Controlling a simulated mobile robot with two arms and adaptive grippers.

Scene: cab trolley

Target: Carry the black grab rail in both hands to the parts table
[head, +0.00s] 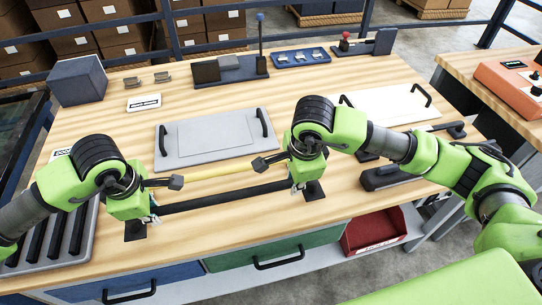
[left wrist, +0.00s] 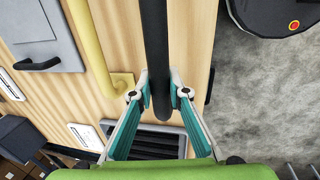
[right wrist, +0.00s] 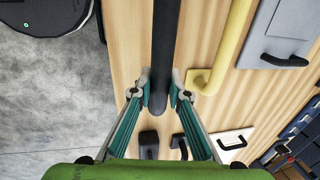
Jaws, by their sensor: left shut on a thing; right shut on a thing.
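The black grab rail (head: 225,196) runs left to right near the front edge of the wooden table. My left gripper (head: 150,214) is shut on its left end, and my right gripper (head: 301,188) is shut on its right end. In the left wrist view the rail (left wrist: 155,45) passes between the left fingers (left wrist: 160,90). In the right wrist view the rail (right wrist: 165,45) passes between the right fingers (right wrist: 158,92). Dark pads show on the table below both grippers. I cannot tell whether the rail touches them.
A yellow rail (head: 222,171) lies just behind the black one. Behind it is a grey panel with handles (head: 208,139). A slotted grey tray (head: 88,238) is at front left. A second table (head: 465,62) with an orange box (head: 508,80) stands right, across a floor gap.

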